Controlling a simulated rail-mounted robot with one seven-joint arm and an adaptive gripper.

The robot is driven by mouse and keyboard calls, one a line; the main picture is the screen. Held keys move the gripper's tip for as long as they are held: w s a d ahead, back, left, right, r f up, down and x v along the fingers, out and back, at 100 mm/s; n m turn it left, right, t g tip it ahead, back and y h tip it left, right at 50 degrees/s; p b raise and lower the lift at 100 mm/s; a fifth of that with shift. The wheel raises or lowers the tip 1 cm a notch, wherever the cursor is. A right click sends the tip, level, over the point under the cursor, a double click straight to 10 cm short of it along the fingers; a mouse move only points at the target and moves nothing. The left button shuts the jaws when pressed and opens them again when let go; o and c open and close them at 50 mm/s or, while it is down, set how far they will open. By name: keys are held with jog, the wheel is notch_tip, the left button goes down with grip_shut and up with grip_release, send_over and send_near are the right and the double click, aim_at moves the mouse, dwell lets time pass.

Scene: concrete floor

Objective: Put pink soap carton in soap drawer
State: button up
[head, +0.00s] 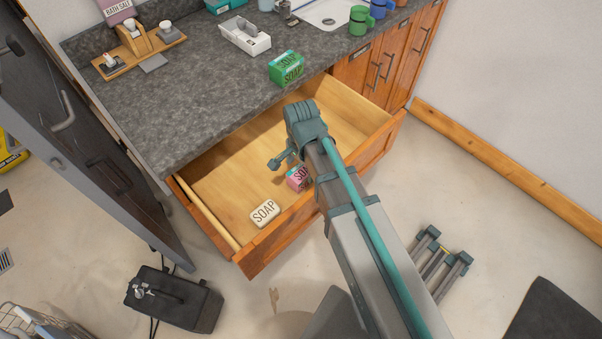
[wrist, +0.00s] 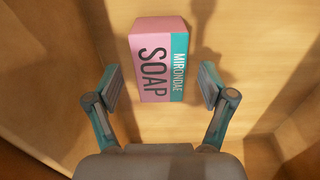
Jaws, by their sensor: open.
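The pink soap carton (wrist: 158,60), with a teal side band, lies inside the open wooden drawer (head: 221,190). In the head view the pink carton (head: 298,179) is partly hidden behind my arm, near the drawer's front. My gripper (wrist: 160,82) is open and empty. In the wrist view its two fingers stand to the left and right of the carton's lower part, with a gap on each side. In the head view my gripper (head: 283,157) hangs over the drawer. A white soap block (head: 265,213) lies at the drawer's front left.
A green soap carton (head: 286,68) stands on the grey counter (head: 190,95) above the drawer. A white box (head: 245,36), green mug (head: 360,20) and wooden tray (head: 138,48) are farther back. A dark door (head: 85,140) stands left of the drawer.

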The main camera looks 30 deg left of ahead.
aim_at(301, 171)
notch_tip(301, 171, up, 8)
jog(key=shift+f+b, duration=0.15)
jog(key=shift+b, duration=0.15)
dwell(0.4)
